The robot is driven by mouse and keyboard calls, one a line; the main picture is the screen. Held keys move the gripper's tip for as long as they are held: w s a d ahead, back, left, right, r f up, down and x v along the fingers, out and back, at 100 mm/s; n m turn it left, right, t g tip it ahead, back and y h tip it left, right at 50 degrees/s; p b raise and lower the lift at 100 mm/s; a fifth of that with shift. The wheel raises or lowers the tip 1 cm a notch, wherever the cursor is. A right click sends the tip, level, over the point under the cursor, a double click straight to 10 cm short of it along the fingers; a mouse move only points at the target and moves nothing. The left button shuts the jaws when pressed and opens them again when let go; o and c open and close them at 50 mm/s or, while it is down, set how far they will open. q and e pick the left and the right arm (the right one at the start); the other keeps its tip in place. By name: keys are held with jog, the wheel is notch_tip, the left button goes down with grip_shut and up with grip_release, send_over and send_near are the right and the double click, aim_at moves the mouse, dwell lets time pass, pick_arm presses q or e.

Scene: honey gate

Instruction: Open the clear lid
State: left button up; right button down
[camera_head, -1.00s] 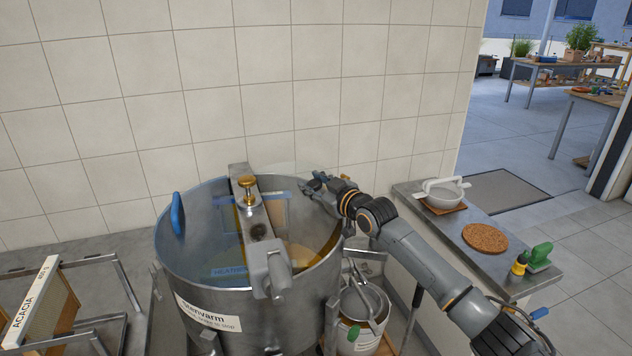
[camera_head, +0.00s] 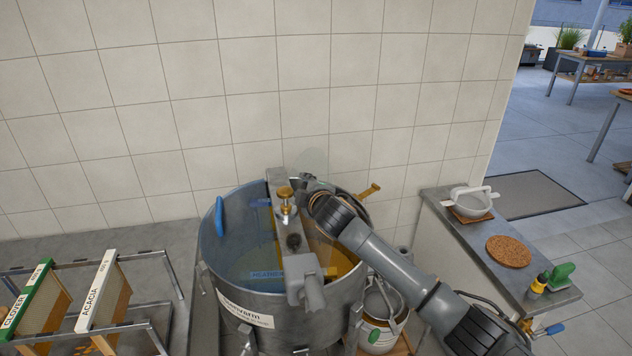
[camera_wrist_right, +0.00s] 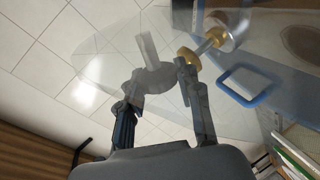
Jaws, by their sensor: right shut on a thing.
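The clear lid (camera_head: 345,158) is a faint see-through panel. In the right wrist view the clear lid (camera_wrist_right: 98,78) spreads in front of the fingers. My right gripper (camera_head: 308,183) is above the drum, beside its crossbar, shut on the lid, seemingly at a grey grip piece. Its two dark fingers (camera_wrist_right: 160,88) show in the wrist view; the exact contact is partly hidden. The drum's right side is open beneath my arm. My left gripper is not in view.
A crossbar (camera_head: 294,240) with a brass knob (camera_head: 285,201) spans the drum close to my gripper. A blue handle (camera_head: 219,216) stands at the drum's left. A frame rack (camera_head: 170,275) is on the left, a steel counter (camera_head: 470,245) on the right.

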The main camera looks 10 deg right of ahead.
jog(key=shift+a+n, duration=0.5)
jog(key=shift+a, duration=0.45)
jog(key=c, duration=0.9)
grip_release()
jog(key=shift+o, duration=0.2)
jog(key=v, duration=1.2)
jog(key=shift+a, duration=0.2)
jog(key=shift+s+f, duration=0.1)
